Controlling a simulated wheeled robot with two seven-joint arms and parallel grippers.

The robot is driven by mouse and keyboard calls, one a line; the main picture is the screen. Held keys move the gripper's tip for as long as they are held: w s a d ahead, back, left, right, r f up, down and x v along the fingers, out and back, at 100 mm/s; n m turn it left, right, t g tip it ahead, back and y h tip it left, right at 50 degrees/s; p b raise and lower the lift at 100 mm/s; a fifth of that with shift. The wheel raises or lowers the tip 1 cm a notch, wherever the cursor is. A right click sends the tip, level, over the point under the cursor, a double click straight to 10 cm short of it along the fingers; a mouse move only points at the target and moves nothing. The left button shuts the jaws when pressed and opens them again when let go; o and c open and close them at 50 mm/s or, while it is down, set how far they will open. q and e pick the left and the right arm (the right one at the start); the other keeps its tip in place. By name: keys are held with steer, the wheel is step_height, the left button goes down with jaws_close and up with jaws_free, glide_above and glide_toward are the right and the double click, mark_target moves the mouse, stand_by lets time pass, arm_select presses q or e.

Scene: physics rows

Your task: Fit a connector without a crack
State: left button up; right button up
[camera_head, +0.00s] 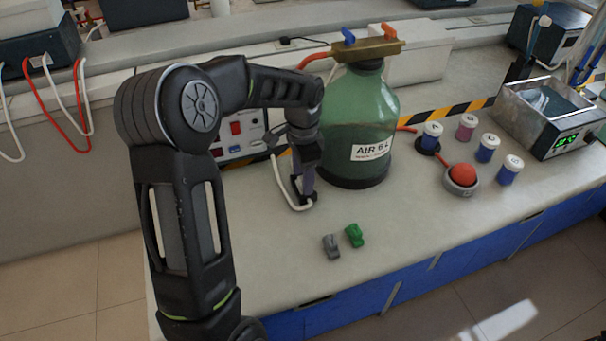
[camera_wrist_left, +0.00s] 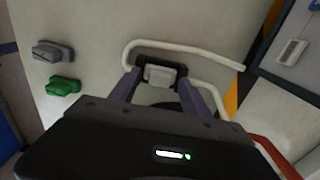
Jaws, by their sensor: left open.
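A grey connector (camera_head: 331,246) and a green connector (camera_head: 354,235) lie side by side near the front edge of the bench. In the left wrist view the grey one (camera_wrist_left: 53,51) and the green one (camera_wrist_left: 63,86) lie off to the left. My left gripper (camera_head: 303,195) points down, open, over the end of a white tube (camera_head: 283,187) left of the green bottle. In the left wrist view, its fingers (camera_wrist_left: 162,88) stand either side of a pale block (camera_wrist_left: 159,75) with dark parts around it; contact cannot be told. My right gripper is out of view.
A large green bottle (camera_head: 357,125) marked AIR stands right beside my left gripper. A panel box (camera_head: 236,138) is behind my arm. Several small jars, one being (camera_head: 488,147), a red ball on a grey ring (camera_head: 462,177) and a metal bath (camera_head: 545,110) stand right. The front right bench is clear.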

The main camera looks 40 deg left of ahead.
arm_select(q)
step_height(320, 180, up, 8)
steer(key=shift+f, duration=0.1)
stand_by(0.4)
stand_by(0.4)
